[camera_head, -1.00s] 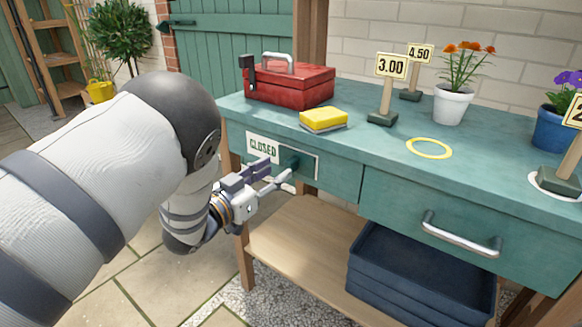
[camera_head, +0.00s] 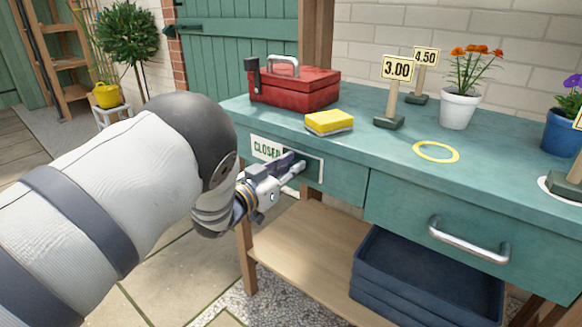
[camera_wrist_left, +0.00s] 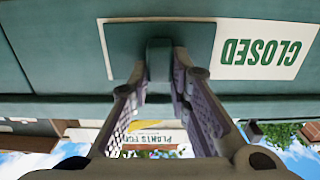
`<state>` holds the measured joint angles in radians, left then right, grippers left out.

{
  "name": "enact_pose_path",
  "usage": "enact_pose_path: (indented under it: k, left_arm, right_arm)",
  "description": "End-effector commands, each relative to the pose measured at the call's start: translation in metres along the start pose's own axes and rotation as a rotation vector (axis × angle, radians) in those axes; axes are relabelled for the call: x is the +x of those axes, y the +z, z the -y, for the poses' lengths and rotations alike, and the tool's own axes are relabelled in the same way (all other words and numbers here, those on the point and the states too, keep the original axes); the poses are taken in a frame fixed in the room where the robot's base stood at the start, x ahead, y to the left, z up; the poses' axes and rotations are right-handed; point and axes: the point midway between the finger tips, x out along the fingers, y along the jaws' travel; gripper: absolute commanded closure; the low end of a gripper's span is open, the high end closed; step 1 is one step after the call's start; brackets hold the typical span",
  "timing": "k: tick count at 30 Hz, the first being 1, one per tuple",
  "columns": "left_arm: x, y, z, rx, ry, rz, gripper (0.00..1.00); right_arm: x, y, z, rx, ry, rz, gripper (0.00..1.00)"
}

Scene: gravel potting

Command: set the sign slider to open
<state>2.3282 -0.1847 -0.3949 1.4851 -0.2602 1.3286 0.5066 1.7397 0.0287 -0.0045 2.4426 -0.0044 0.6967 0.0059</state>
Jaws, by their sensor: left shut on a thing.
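The sign (camera_head: 266,149) is a white plate on the left front of the green bench. Its word CLOSED shows in green, and it appears upside down in the left wrist view (camera_wrist_left: 262,50). A green slider plate (camera_head: 313,169) covers the half right of that word in the head view. The slider's knob (camera_wrist_left: 159,58) stands out from the plate in the left wrist view. My left gripper (camera_head: 296,163) is at the slider, its fingers (camera_wrist_left: 160,75) shut on the knob from both sides. My right gripper is not in view.
The bench top (camera_head: 380,155) carries a red toolbox (camera_head: 293,87), a yellow sponge (camera_head: 329,121), a yellow ring (camera_head: 436,152), price signs and flower pots. A drawer handle (camera_head: 468,240) juts out at the right. Blue trays (camera_head: 425,280) sit on the lower shelf.

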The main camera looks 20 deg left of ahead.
Motion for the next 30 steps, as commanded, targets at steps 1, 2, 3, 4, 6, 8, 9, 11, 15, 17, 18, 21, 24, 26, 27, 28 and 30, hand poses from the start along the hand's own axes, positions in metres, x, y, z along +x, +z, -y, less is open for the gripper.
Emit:
enact_pose_path:
  k: [1, 2, 3, 4, 6, 8, 9, 11, 15, 17, 18, 21, 24, 26, 27, 28, 30]
  left_arm:
    - [0.0, 0.001, 0.006, -0.002, -0.003, 0.0, 1.0]
    - [0.0, 0.002, 0.011, -0.003, -0.003, 0.001, 1.0]
    - [0.0, 0.002, 0.02, -0.003, -0.005, 0.0, 1.0]
    - [0.0, 0.003, 0.028, -0.003, -0.005, 0.0, 1.0]
    - [0.0, 0.003, 0.048, -0.004, -0.005, -0.001, 1.0]
    - [0.0, 0.004, 0.064, -0.003, -0.005, 0.0, 1.0]
    - [0.0, 0.005, 0.074, -0.003, -0.004, 0.0, 1.0]
    - [0.0, 0.005, 0.087, -0.004, -0.004, 0.001, 1.0]
    - [0.0, 0.004, 0.107, -0.003, -0.001, 0.0, 1.0]
    - [0.0, 0.003, 0.111, -0.003, -0.001, 0.001, 1.0]
    - [-0.001, 0.002, 0.113, -0.003, -0.002, 0.002, 1.0]
    - [-0.001, 0.001, 0.114, -0.003, -0.003, 0.003, 1.0]
    - [-0.001, 0.001, 0.114, -0.002, -0.005, 0.003, 1.0]
    - [-0.001, 0.001, 0.115, -0.002, -0.006, 0.003, 1.0]
    - [-0.001, 0.001, 0.115, -0.002, -0.007, 0.003, 0.78]
    - [-0.001, 0.001, 0.115, -0.002, -0.007, 0.003, 0.71]
    - [-0.001, 0.001, 0.115, -0.002, -0.006, 0.002, 0.62]
  right_arm:
    - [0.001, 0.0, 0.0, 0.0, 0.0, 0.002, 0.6]
    - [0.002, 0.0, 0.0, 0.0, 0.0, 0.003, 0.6]
    - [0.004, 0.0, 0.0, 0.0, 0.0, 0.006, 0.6]
    - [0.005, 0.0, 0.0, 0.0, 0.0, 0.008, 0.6]
    - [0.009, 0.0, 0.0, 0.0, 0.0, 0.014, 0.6]
    - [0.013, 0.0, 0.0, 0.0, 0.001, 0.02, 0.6]
    - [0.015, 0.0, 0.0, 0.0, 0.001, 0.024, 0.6]
    - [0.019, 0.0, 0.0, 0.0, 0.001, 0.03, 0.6]
    - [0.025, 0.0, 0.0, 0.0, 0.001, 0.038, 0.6]
    - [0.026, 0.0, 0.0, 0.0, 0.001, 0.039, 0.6]
    - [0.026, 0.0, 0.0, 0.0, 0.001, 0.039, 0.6]
    - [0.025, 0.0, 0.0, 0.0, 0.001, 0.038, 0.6]
    - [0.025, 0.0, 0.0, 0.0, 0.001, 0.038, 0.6]
    - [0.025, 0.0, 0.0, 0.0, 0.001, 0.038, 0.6]
    - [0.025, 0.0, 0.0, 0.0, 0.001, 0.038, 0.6]
    - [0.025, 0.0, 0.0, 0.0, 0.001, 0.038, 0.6]
    - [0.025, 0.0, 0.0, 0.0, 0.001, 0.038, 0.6]
